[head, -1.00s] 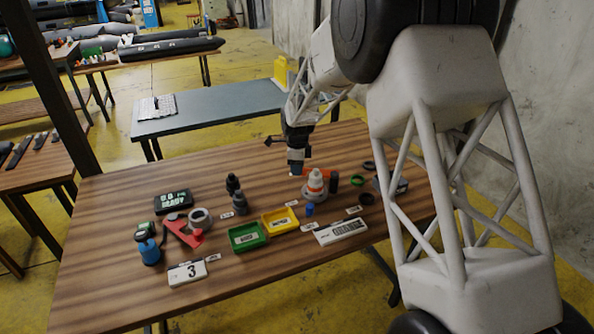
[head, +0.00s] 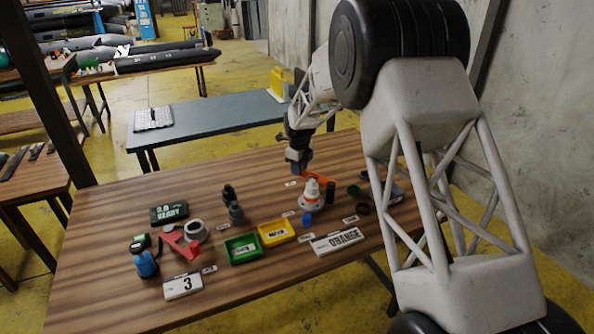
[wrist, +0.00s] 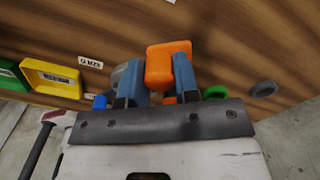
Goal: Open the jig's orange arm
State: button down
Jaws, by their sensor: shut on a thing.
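The jig (head: 309,203) stands on the wooden table, with a grey round base and a white body with orange bands. Its orange arm (head: 318,175) shows just behind the body, reaching from my gripper toward the right. My gripper (head: 299,166) points down at the arm's left end, behind the jig. In the wrist view my gripper (wrist: 153,75) has blue fingers on both sides of the orange arm's block-like end (wrist: 166,68) and is shut on it. The jig's body is mostly hidden there behind the fingers.
A black cylinder (head: 330,192) and dark rings stand close on the right. The table's back left is clear.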

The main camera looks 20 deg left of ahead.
jog(key=shift+w+d+m, duration=0.15)
jog(key=shift+w+m, duration=0.15)
jog(key=shift+w, duration=0.15)
dwell(0.3)
jog(key=c, duration=0.8)
grip_release()
jog(key=shift+c, duration=0.2)
jog(key=shift+r, duration=0.15)
jog(key=shift+r, duration=3.8)
